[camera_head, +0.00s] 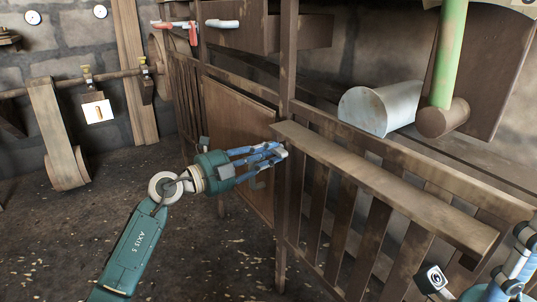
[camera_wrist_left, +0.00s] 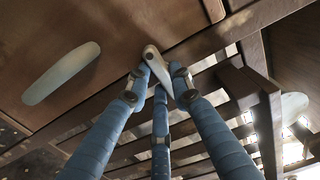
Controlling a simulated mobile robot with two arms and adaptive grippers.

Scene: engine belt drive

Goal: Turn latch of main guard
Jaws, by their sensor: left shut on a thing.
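My left gripper (camera_head: 279,153) reaches in from the left at a wooden post of the guard, and its blue fingers are closed together. In the left wrist view the fingertips (camera_wrist_left: 160,84) close around a small pale grey latch (camera_wrist_left: 153,58), which lies against a wooden rail. The fingers cover part of the latch, and its exact angle is hard to tell. The main guard (camera_head: 385,185) seems to be the brown slatted fence with a broad top rail. Part of my right arm shows at the lower right corner; its fingertips are not clear.
A flat brown panel (camera_head: 238,118) adjoins the post on the left. A pale handle (camera_wrist_left: 62,72) lies on a panel in the left wrist view. Behind the fence are a grey cylinder (camera_head: 383,107) and a green shaft (camera_head: 449,50). The floor (camera_head: 190,250) around my left arm is open.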

